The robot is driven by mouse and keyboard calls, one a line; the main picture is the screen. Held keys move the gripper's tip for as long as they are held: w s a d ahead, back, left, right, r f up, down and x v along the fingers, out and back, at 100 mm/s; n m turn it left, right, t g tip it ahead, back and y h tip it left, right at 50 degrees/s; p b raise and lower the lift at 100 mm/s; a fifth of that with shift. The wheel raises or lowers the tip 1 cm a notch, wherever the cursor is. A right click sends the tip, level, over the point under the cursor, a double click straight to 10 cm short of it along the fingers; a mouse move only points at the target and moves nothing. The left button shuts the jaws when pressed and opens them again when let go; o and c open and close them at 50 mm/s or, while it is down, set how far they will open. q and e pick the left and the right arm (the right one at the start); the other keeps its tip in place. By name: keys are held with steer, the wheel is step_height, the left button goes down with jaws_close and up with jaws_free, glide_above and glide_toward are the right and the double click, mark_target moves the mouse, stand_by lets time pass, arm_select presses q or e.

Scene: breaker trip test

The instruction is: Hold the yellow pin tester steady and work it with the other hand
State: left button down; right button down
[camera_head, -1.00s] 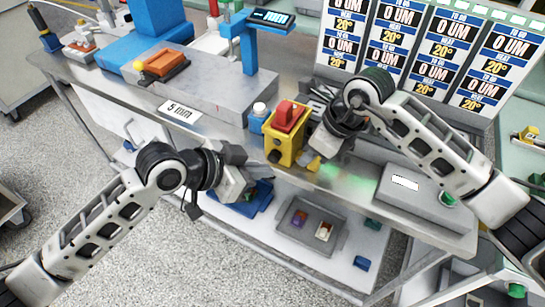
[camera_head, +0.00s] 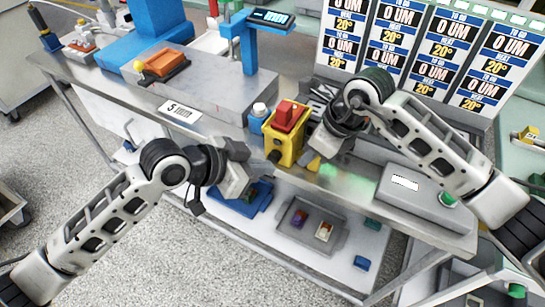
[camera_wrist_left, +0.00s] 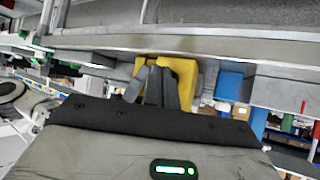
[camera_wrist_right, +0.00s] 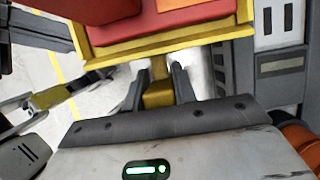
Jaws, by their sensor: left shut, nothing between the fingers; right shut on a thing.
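The yellow pin tester (camera_head: 284,148) is a yellow box with a red block on top and a dark round knob on its front. It stands upright on the grey bench. My right gripper (camera_head: 311,160) is at its right side, shut on a small yellow piece that the right wrist view shows under the tester's red-and-yellow body (camera_wrist_right: 160,32). The fingers hide part of this piece. My left gripper (camera_head: 247,186) is shut and empty, in front and to the left of the tester, apart from it. In the left wrist view its fingertips (camera_wrist_left: 153,84) overlap the yellow body (camera_wrist_left: 182,75).
A blue bottle with a white cap (camera_head: 258,117) stands close to the tester's left. A grey box (camera_head: 425,200) with a green button sits at the bench's right. A tray (camera_head: 290,222) with small parts lies on the lower shelf. A sign board (camera_head: 425,50) stands behind.

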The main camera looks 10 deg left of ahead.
arm_select(q)
steer(key=shift+w+d, duration=0.2)
steer(key=shift+w, duration=0.3)
stand_by(0.8)
steer(key=shift+s, duration=0.1)
steer(key=shift+s+a, duration=0.4)
steer(key=shift+s, duration=0.4)
steer(key=s, duration=0.1)
steer(key=s+a, duration=0.1)
steer(key=s, duration=0.1)
steer(key=s+a, duration=0.1)
steer(key=shift+s, duration=0.3)
stand_by(0.6)
arm_select(e)
steer(key=c, duration=1)
jaws_free()
steer(key=shift+c, duration=0.2)
